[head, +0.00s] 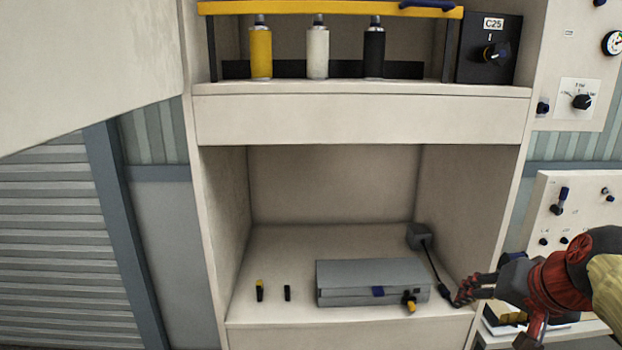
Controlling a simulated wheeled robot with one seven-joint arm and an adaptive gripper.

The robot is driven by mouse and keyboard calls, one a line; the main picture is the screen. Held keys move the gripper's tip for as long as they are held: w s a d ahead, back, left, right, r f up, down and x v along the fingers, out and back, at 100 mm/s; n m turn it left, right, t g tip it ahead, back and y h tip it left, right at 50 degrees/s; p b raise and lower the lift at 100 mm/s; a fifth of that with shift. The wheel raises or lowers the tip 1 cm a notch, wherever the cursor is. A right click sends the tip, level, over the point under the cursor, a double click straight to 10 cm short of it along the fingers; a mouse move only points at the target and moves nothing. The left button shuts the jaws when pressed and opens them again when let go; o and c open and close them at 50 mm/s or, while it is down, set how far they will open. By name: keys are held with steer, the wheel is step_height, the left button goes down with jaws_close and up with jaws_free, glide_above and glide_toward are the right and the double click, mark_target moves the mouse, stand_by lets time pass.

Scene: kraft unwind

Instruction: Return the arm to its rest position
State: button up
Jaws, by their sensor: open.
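My arm comes in from the right edge of the head view, with red, black and pale yellow parts. My gripper (462,292) is at its left end, in front of the right side of the lower cubby. Its dark fingers are small in the picture but look open, and I see nothing held between them. The lower end of a black cable (436,268) is close to the fingertips; I cannot tell whether they touch.
A grey case (370,280) with a blue latch and a yellow-black knob lies in the cubby. Bottles (317,54) stand on the shelf above. Control panels (572,215) flank the right side.

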steer(key=s+a+f+n+g, duration=0.2)
steer(key=s+a+f+n, duration=0.4)
steer(key=s+a+f, duration=0.6)
steer(key=shift+s+f+n, duration=0.3)
steer(key=shift+s+f, duration=0.4)
steer(key=shift+s, duration=0.55)
